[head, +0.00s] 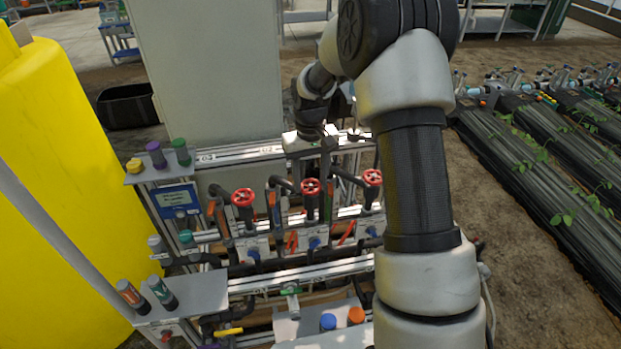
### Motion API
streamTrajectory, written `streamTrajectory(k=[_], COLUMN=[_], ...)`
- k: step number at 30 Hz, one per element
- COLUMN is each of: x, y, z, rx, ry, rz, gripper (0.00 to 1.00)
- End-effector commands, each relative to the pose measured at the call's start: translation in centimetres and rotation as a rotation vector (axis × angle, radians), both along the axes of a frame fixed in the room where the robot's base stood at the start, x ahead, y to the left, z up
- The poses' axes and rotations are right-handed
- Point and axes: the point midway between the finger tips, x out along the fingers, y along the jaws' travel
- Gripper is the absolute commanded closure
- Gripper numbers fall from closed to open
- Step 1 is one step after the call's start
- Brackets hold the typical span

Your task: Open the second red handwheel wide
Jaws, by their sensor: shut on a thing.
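Three red handwheels stand in a row on the pipework: the left one (242,197), the second one (310,187) in the middle, and the right one (373,177). The second handwheel sits on a dark upright valve body, its rim and spokes in plain view. My gripper (322,143) points down above and behind the second handwheel in the picture, near the upper rail.
Aluminium rails (237,153) cross behind the wheels. Left are a shelf with capped bottles (157,154), a blue display (176,198) and a yellow tank (60,180). A lower shelf (190,297) holds more bottles. My arm hides the skid's right side. Plant beds (545,165) lie right.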

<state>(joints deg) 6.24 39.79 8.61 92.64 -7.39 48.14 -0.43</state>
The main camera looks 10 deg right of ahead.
Motion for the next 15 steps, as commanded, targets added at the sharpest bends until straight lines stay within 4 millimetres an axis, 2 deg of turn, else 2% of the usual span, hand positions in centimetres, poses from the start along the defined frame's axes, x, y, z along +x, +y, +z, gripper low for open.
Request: streamTrajectory(k=[15], x=[0.05], y=[-0.02], z=[0.19], rx=[0.000], ry=[-0.002], rz=[0.488], gripper=[0.75])
